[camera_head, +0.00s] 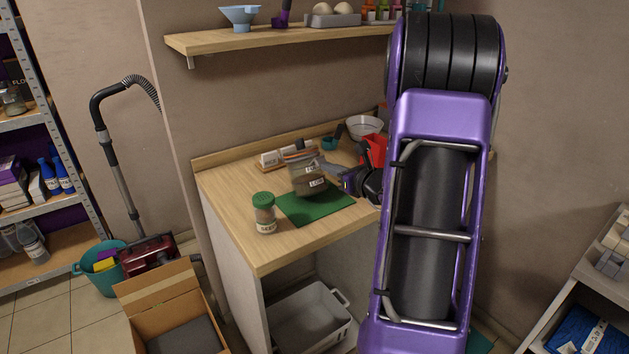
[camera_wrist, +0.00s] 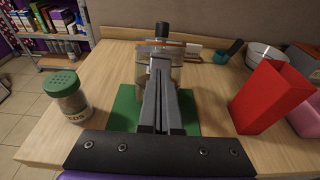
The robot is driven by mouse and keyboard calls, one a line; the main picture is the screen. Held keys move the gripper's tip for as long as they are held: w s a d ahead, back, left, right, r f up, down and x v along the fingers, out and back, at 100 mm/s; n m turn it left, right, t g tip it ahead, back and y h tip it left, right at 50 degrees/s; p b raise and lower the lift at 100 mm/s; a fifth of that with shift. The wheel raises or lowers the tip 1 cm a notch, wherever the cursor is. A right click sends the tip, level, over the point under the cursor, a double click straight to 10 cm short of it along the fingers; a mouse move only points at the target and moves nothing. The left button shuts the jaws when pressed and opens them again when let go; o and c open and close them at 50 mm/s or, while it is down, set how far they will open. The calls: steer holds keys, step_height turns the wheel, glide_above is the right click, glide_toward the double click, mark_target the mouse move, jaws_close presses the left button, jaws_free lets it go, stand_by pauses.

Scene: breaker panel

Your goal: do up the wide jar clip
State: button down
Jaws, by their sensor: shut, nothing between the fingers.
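The wide jar (camera_head: 308,181) is clear glass with a label and brownish contents, standing on a green mat (camera_head: 335,208). An orange band shows at its top, with a small dark piece above it. I cannot make out how the clip sits. My gripper (camera_head: 324,165) is shut and empty, its fingertips at the jar's upper part from the right; in the wrist view the fingers (camera_wrist: 161,68) overlap the jar. Contact is unclear.
A green-lidded seed jar (camera_head: 264,213) stands left of the mat. A red box (camera_wrist: 268,98), white bowl (camera_wrist: 266,57) and teal scoop (camera_wrist: 228,52) are to the right and behind. The front of the counter is clear.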

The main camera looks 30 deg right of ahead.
steer(key=shift+r, duration=0.1)
steer(key=shift+w+a+r+p, duration=0.1)
steer(key=shift+w+r+p, duration=0.7)
steer(key=shift+w+r, duration=0.75)
steer(key=shift+s, duration=0.1)
steer(key=s+r+p, duration=0.1)
steer(key=s+r, duration=0.3)
steer(key=s, duration=0.2)
steer(key=shift+d, duration=0.25)
stand_by(0.4)
steer(key=shift+w, duration=0.1)
stand_by(0.3)
